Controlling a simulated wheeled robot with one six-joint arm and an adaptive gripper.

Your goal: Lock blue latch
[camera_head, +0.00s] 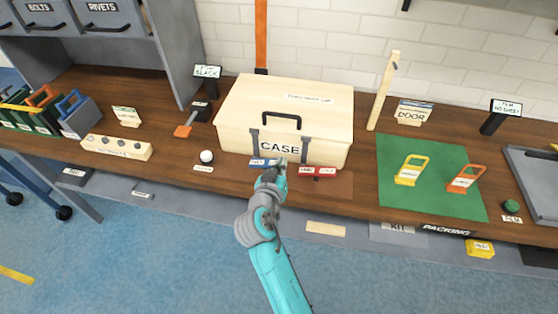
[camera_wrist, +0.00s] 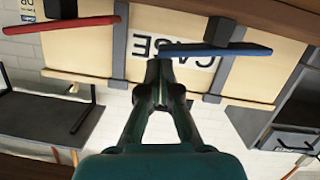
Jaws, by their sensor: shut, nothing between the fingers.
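The blue latch (camera_head: 262,162) is at the lower left front of the cream case (camera_head: 235,138), at the foot of a dark strap. In the wrist view, where the case appears upside down, the blue latch (camera_wrist: 225,51) shows as a long bar across its dark strap. My gripper (camera_head: 276,168) is in front of the case, near the blue latch's right end. In the wrist view my gripper (camera_wrist: 166,68) has its fingers together and empty, close to the bar's inner end. I cannot tell whether they touch it. The case lid is down.
A red latch (camera_head: 318,171) sits right of my gripper, and it shows at the upper left of the wrist view (camera_wrist: 75,25). A white ball (camera_head: 207,157) stands left on the wooden bench.

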